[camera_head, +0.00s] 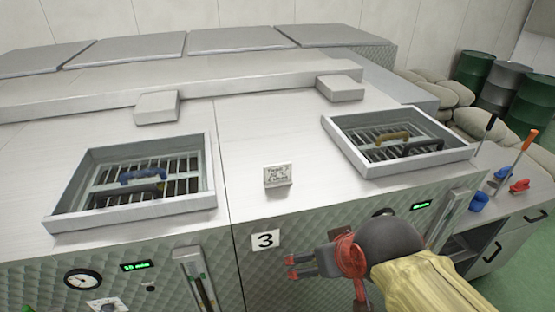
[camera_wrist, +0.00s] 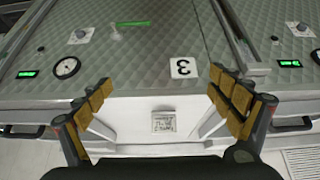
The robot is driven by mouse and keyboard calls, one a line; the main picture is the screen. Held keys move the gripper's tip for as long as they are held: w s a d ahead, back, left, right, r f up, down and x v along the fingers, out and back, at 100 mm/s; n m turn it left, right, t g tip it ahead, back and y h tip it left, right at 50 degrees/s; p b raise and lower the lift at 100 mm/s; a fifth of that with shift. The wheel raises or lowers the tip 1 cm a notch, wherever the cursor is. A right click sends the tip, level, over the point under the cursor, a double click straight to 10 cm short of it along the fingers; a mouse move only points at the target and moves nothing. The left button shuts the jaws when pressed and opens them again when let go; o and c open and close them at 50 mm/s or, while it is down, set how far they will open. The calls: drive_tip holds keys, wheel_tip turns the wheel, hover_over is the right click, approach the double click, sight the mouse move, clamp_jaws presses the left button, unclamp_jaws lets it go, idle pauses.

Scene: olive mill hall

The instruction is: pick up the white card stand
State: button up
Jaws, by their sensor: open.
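The white card stand (camera_head: 278,175) stands upright on the pale machine top, near its front edge, between two framed hatches. Dark lettering shows on its face. In the wrist view the card stand (camera_wrist: 163,121) appears upside down, between the two fingers in the picture and some way beyond them. My gripper (camera_head: 291,267) is in front of the machine's quilted metal face, lower than the card stand and apart from it. In the wrist view my gripper (camera_wrist: 160,88) has its padded fingers spread wide with nothing between them.
A left hatch (camera_head: 130,184) and a right hatch (camera_head: 398,142) have raised rims and grilles with handles. A number 3 plate (camera_head: 265,240) is on the front face. A side cabinet (camera_head: 515,215) holds tools at right. The top around the card stand is clear.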

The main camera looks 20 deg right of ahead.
drive_tip(key=w+r+t+p, duration=0.1)
drive_tip(key=w+r+p, duration=0.4)
drive_tip(key=w+r, duration=0.15)
drive_tip(key=t+p, duration=0.1)
drive_tip(key=t, duration=0.5)
approach(278, 176)
drive_tip(key=x, duration=0.2)
drive_tip(key=shift+w+r, duration=0.15)
drive_tip(key=shift+w, duration=0.2)
drive_tip(key=shift+w+f, duration=0.15)
drive_tip(key=shift+f, duration=0.05)
drive_tip(key=shift+p+x, duration=1.3)
drive_tip(key=shift+x, duration=2.5)
drive_tip(key=shift+f, duration=0.15)
drive_tip(key=c, duration=0.3)
drive_tip(key=c, duration=1)
